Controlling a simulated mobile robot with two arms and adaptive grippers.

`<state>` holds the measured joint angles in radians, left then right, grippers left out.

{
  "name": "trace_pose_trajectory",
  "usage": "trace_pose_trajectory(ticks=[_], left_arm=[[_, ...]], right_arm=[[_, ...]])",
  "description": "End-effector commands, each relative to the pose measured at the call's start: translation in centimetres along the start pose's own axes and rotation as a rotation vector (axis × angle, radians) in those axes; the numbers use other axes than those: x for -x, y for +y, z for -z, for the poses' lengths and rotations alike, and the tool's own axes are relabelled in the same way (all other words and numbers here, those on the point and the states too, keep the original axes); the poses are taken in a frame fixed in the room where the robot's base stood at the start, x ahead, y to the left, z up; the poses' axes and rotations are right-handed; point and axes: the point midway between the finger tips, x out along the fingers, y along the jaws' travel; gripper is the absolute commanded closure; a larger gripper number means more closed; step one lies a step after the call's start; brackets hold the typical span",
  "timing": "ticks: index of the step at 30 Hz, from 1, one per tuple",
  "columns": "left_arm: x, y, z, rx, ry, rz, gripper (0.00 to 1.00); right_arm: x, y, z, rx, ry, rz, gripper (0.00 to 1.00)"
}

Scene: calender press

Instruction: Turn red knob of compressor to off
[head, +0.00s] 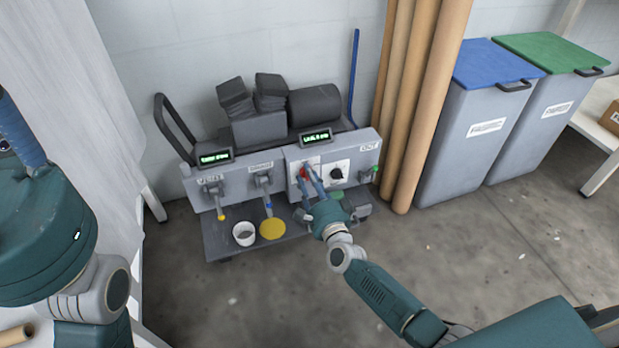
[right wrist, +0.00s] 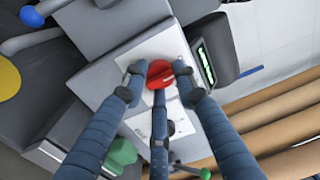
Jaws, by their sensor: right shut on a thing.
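The compressor (head: 226,171) is a low grey machine with a sloped front panel and two small green-lit displays. Its red knob (head: 303,172) sits on a white plate on the right half of the panel. The knob also shows in the right wrist view (right wrist: 160,74). My right gripper (head: 308,173) reaches in from the lower right and is shut on the red knob, a blue fingertip on either side. The knob's markings are too small or covered to read. My left gripper shows only in part at the left edge, and its fingertips are cut off.
A black knob (head: 337,174) on a white plate sits just right of the red one. A white cup (head: 244,234) and a yellow disc (head: 272,229) are on the lower shelf. Tall brown rolls (head: 428,110) stand close at the right, then two grey bins (head: 470,135). The floor in front is open.

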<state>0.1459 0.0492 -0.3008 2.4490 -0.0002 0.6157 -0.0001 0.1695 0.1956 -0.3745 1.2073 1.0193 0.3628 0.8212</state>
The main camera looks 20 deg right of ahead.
Motion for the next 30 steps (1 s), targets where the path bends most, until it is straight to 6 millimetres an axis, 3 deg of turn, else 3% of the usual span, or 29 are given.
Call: trace_pose_trajectory(ticks=[1, 8, 9, 11, 23, 30], left_arm=[[0.1, 0.0, -0.1, 0.000, -0.004, 0.001, 0.60], [0.1, 0.0, -0.1, 0.000, -0.006, -0.001, 0.60], [0.1, 0.0, -0.1, 0.000, -0.006, -0.002, 0.60], [0.1, 0.0, -0.1, 0.000, -0.005, -0.002, 0.60], [-0.1, 0.1, -0.1, -0.003, 0.000, -0.009, 0.60], [0.0, 0.1, -0.1, -0.002, 0.000, -0.006, 0.60]], right_arm=[[-0.1, -0.2, -0.9, 0.001, -0.015, 0.001, 0.98], [-0.1, -0.2, -1.0, 0.001, -0.016, 0.001, 0.98], [-0.1, -0.2, -1.0, 0.001, -0.016, 0.001, 0.66], [-0.1, -0.2, -0.9, 0.000, -0.015, 0.001, 0.54], [0.3, 0.0, -0.4, -0.001, -0.007, -0.001, 0.53], [4.2, 0.2, -0.5, -0.001, -0.008, -0.004, 0.53]])
